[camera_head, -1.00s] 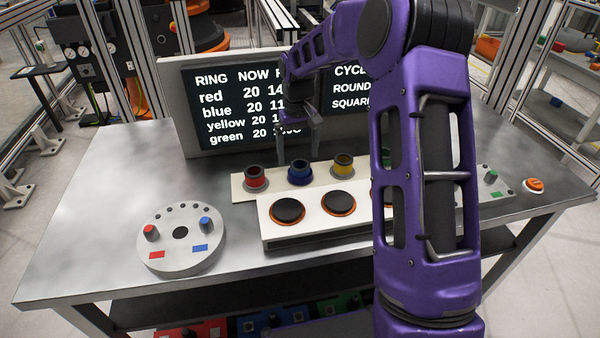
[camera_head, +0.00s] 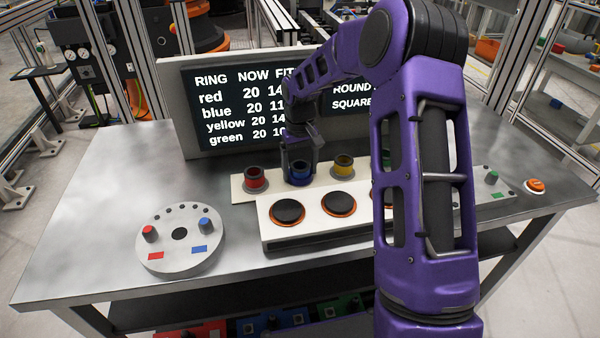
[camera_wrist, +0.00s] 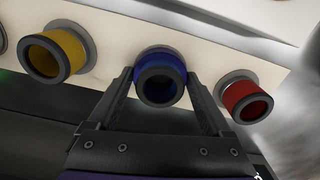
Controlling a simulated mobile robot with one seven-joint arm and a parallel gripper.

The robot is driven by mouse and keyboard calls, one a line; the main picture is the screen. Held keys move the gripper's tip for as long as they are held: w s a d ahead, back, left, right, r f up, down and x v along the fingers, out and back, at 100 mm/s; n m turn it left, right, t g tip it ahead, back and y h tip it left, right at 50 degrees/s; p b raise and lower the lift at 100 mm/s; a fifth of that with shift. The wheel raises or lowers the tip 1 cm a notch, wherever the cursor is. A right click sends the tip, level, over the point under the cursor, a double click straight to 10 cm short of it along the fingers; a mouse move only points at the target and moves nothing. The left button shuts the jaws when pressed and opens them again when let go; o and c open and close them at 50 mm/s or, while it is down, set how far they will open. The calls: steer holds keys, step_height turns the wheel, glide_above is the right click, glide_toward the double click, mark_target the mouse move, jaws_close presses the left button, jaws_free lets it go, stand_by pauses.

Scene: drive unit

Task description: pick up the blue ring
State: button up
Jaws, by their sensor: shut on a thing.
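The blue ring (camera_head: 301,171) sits on the white strip (camera_head: 240,191) between the red ring (camera_head: 256,177) and the yellow ring (camera_head: 343,164). My gripper (camera_head: 300,166) reaches down over the blue ring, with a finger on each side of it. In the wrist view the blue ring (camera_wrist: 160,82) stands between the two fingertips of my gripper (camera_wrist: 160,92), still at its place on the strip. The yellow ring (camera_wrist: 57,54) is to its left there and the red ring (camera_wrist: 247,101) to its right.
A white box with orange-rimmed black discs (camera_head: 339,203) stands just in front of the strip. A screen (camera_head: 240,105) listing ring values stands close behind. A round grey dial plate (camera_head: 180,240) lies at the left.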

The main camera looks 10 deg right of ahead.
jaws_close()
step_height(320, 180, up, 13)
steer(key=p, duration=0.3)
steer(key=shift+p, duration=0.3)
